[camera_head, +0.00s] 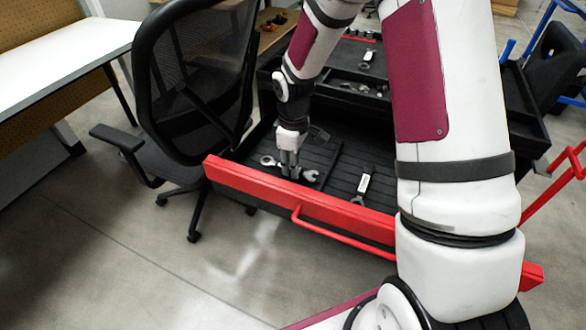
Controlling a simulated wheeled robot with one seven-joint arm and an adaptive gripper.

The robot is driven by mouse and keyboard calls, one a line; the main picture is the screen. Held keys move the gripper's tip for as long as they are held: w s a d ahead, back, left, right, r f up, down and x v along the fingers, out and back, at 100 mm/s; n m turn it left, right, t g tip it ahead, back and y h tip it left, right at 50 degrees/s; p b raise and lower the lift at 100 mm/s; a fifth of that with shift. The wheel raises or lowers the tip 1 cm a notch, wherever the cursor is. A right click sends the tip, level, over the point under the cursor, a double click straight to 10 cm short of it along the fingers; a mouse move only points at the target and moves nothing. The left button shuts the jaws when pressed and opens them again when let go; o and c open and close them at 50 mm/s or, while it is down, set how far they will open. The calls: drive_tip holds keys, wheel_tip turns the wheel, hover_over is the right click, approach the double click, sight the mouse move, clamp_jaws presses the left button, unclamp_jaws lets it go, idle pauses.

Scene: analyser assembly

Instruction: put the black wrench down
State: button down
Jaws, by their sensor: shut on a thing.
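My gripper (290,168) points down into the open drawer (300,200) and is shut on a wrench (310,175). The wrench's two ends stick out left and right of the fingers and look light grey; its middle is hidden by the fingers. It lies low, close to the drawer's black floor; I cannot tell whether it touches. Another wrench (363,185), with a black handle, a white label and a grey jaw, lies in the compartment to the right of a divider.
The drawer has a red front with a red handle (335,230). A black office chair (195,85) stands close at its left. Upper trays (335,75) of the cabinet hold a labelled tool and small parts. A white-topped workbench (70,55) is at far left.

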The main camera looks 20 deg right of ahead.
drive_tip(key=shift+f, duration=0.75)
drive_tip(key=c, duration=1.4)
unclamp_jaws()
drive_tip(key=shift+f, duration=0.15)
wheel_tip(320, 180, up, 12)
drive_tip(key=p, duration=0.2)
drive_tip(key=shift+r+p, duration=0.25)
drive_tip(key=shift+p, duration=0.1)
